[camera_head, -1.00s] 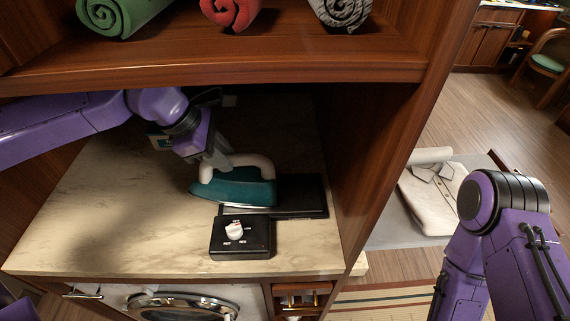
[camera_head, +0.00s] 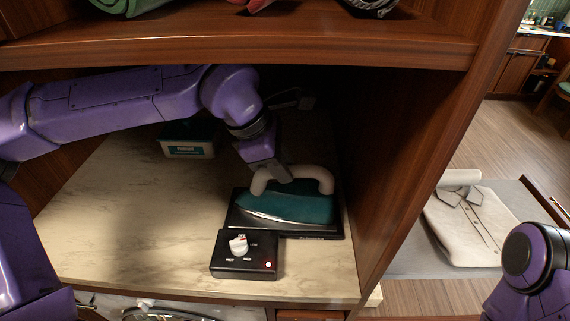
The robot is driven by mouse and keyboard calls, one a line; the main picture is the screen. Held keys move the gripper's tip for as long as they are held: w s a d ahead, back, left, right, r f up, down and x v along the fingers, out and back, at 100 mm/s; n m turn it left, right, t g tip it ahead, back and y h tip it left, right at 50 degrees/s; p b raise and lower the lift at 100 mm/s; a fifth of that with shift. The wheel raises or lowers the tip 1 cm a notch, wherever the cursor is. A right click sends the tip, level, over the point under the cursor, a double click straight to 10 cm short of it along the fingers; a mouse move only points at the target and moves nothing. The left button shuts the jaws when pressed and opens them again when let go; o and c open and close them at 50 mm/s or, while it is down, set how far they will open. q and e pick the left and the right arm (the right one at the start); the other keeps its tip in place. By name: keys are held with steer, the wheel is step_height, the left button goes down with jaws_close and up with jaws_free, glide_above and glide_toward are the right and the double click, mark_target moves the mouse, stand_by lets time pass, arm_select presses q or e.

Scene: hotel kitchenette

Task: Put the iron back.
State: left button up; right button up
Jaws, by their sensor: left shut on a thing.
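The iron (camera_head: 295,206) has a teal body, a pale handle and a metal soleplate. It is over the black rest plate (camera_head: 318,234) on the marble counter, and its soleplate is at or very close to the plate; I cannot tell full contact. My left gripper (camera_head: 282,176) reaches in from the left and is shut on the iron's handle at its left part; the fingertips are partly hidden. A black control box (camera_head: 246,260) with a white knob (camera_head: 238,245) and a lit red light joins the plate's front. My right gripper is not in view; only part of my right arm shows at lower right.
A wooden shelf (camera_head: 250,40) with rolled towels hangs close above my left arm. A wooden side panel (camera_head: 420,150) stands right of the plate. A teal and white box (camera_head: 188,140) sits at the back left. The counter's left (camera_head: 110,220) is clear.

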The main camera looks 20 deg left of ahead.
arm_select(q)
steer(key=shift+s+a, duration=0.1)
steer(key=o, duration=0.7)
steer(key=shift+o, duration=1.2)
steer(key=shift+f, duration=0.1)
steer(key=shift+s+a+r+b, duration=0.15)
steer(key=shift+r+b, duration=0.15)
steer(key=shift+b, duration=0.7)
steer(key=s+a+b, duration=0.2)
steer(key=s+a, duration=0.6)
steer(key=shift+a+r, duration=0.2)
steer(key=shift+a, duration=0.2)
